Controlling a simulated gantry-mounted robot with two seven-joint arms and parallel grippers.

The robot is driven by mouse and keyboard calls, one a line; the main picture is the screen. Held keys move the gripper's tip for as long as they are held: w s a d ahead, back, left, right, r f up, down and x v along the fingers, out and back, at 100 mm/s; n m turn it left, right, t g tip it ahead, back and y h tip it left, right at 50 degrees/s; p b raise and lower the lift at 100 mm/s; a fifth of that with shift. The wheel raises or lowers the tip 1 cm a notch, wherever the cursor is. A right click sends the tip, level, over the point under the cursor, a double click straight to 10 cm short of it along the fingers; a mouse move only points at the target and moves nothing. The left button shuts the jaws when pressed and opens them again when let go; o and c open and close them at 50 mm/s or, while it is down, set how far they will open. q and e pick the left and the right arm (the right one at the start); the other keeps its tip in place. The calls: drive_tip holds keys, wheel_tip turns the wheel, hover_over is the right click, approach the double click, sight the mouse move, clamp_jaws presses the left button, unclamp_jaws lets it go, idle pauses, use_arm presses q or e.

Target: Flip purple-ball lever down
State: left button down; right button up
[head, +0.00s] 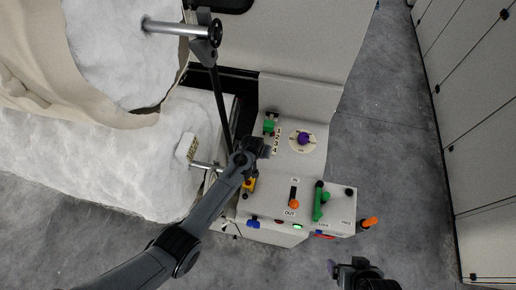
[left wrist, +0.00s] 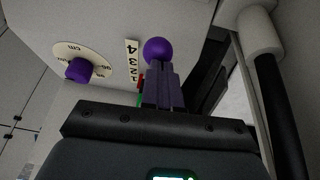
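The purple ball (left wrist: 158,50) shows in the left wrist view just beyond the fingertips of my left gripper (left wrist: 162,72). Its lever is hidden behind the fingers. The fingers are close together and look shut; whether they touch the ball is unclear. In the head view my left gripper (head: 264,152) is at the left edge of the sloped control panel (head: 300,165), beside the 1-to-4 number strip (head: 276,142), and covers the lever there. My right gripper (head: 336,270) is low in the head view, below the panel and apart from it; its opening is unclear.
A purple dial knob (head: 304,138), a green-handled slider (head: 269,126), an orange-ended IN/OUT lever (head: 294,204), a green lever (head: 320,202) and an orange handle (head: 369,223) are nearby. White fibre (head: 90,155) lies left. Open floor is right.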

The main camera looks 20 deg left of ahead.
use_arm(q)
drive_tip(key=r+p, duration=0.4)
drive_tip(key=p, duration=0.1)
drive_tip(key=shift+w+a+r, duration=0.2)
drive_tip(key=shift+a+r, duration=0.2)
drive_tip(key=s+b+v, duration=0.1)
drive_tip(key=v, duration=0.8)
drive_tip(key=shift+f, duration=0.15)
drive_tip(key=shift+s+f, duration=0.1)
